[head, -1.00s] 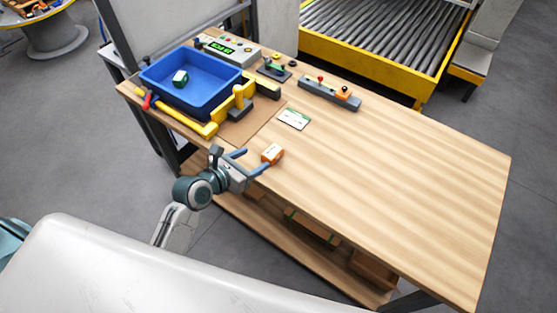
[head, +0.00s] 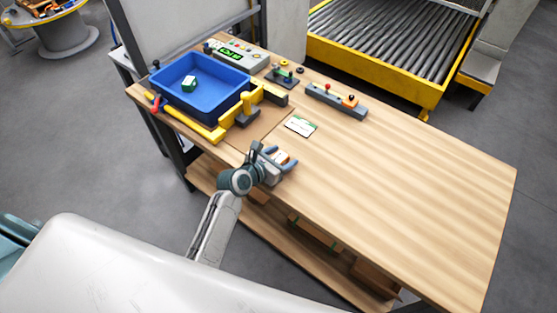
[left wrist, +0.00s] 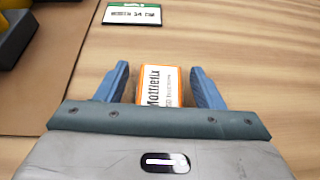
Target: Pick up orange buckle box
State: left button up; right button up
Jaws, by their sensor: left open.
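The orange buckle box (left wrist: 159,86), with a white label on its top, lies on the wooden table (head: 420,175) near its front edge. In the head view the box (head: 282,157) is partly hidden by my left gripper (head: 285,160). In the left wrist view my left gripper (left wrist: 155,82) is open, with one blue finger on each side of the box. Small gaps show between the box and both fingers. The near end of the box is hidden behind the gripper body. My right gripper is not in view.
A blue tray (head: 213,108) holding a green and white box (head: 189,84) stands at the back left, with yellow clamps (head: 240,112) beside it. A white and green card (head: 300,126) lies behind the orange box. A grey switch bar (head: 336,101) stands farther back. The table's right is clear.

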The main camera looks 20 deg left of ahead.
pick_arm(q)
jog(key=shift+c, duration=0.4)
jog(key=c, duration=1.1)
jog(key=shift+o, duration=0.2)
jog(key=shift+r, duration=0.15)
